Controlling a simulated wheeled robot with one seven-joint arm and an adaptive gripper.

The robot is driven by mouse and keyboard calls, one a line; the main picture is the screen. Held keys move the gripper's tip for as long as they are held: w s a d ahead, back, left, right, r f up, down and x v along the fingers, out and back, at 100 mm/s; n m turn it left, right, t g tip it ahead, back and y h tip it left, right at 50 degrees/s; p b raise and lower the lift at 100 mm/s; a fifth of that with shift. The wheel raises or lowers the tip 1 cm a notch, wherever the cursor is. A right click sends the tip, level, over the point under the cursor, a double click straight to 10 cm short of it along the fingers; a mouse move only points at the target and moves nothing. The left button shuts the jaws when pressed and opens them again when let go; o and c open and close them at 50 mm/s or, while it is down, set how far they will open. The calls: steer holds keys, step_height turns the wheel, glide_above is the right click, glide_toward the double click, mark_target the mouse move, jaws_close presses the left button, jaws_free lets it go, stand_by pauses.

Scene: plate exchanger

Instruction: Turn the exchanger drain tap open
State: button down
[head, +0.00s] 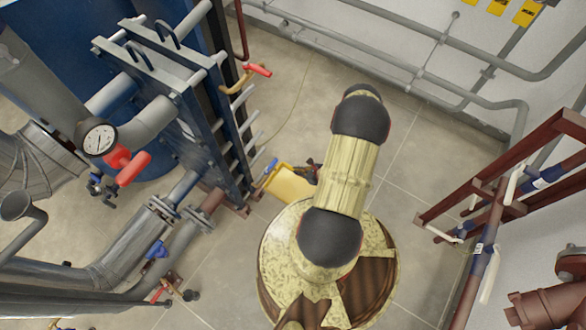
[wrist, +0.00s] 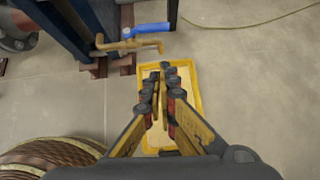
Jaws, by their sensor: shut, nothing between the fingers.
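A brass tap (wrist: 121,45) with a blue lever handle (wrist: 148,30) sticks out low from the exchanger's frame in the wrist view. The lever points right, roughly along the tap body. In the head view the same blue handle (head: 270,165) shows at the foot of the blue plate exchanger (head: 205,120). My gripper (wrist: 164,70) is shut and empty, over a yellow tray (wrist: 187,81). The tap and handle lie beyond its fingertips, a little to the left, and are not touched. In the head view my gripper (head: 313,167) is mostly hidden by my arm.
The yellow tray also shows in the head view (head: 287,187), on the floor beside the exchanger. A red-handled tap (head: 257,70) sits higher on the exchanger. Pipes and a gauge (head: 100,139) stand left, a dark red pipe rack (head: 500,200) right. Floor behind is clear.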

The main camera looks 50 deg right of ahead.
steer(key=t+b, duration=0.3)
steer(key=b, duration=0.3)
glide_toward(271, 166)
steer(key=shift+w+d+f, duration=1.1)
steer(key=shift+w+f, duration=1.05)
steer(key=shift+f, duration=0.75)
steer(key=shift+w+d+r, duration=0.1)
steer(key=shift+w+d, duration=0.1)
steer(key=shift+w, duration=0.4)
